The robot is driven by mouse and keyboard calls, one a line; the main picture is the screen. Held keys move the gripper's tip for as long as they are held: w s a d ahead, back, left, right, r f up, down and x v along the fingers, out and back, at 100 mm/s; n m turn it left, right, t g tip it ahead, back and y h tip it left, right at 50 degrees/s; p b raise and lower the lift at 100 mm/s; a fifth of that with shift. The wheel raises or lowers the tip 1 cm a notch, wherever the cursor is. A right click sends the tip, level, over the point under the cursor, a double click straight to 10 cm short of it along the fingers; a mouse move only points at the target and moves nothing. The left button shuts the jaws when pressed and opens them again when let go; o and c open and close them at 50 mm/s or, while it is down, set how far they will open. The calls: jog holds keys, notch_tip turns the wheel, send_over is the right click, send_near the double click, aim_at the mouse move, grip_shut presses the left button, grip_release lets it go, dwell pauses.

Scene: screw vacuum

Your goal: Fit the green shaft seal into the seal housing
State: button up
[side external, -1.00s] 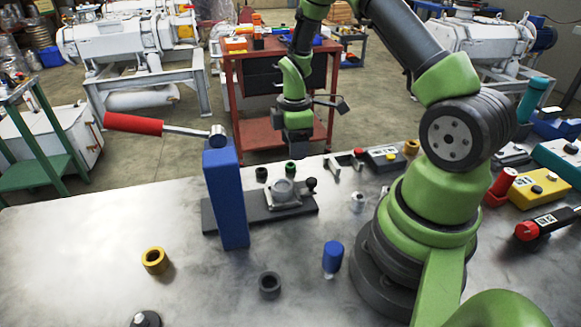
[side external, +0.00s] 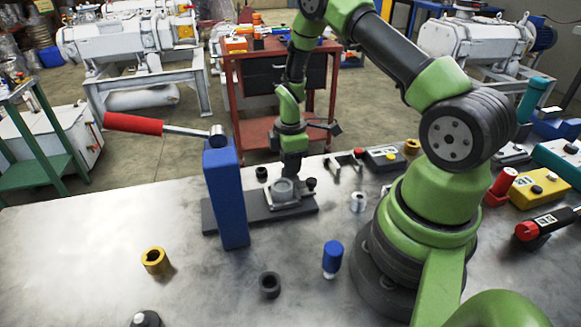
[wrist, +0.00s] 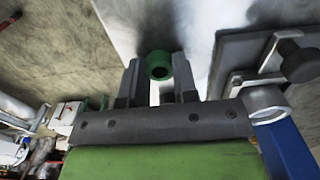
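The green shaft seal (wrist: 158,66) is a short ring in the wrist view, lying between the two fingertips of my gripper (wrist: 157,72). The fingers are apart, one on each side of it, with a narrow gap at the left; contact at the right cannot be told. In the side view my gripper (side external: 292,168) points down just behind the seal housing, and the seal is hidden there.
A blue post (side external: 226,198) with a red-handled lever (side external: 133,123) stands at the left of the base plate. A yellow ring (side external: 155,261) and dark ring (side external: 269,285) lie on the open front table.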

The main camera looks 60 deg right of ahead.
dwell(0.3)
notch_tip(320, 180, up, 10)
jog(key=a, duration=0.1)
notch_tip(320, 180, up, 2)
jog(key=n, duration=0.6)
send_over(282, 187)
jog(key=shift+r, duration=0.1)
jog(key=shift+f, duration=2.95)
jog(key=shift+f, duration=0.75)
jog(key=o, duration=1)
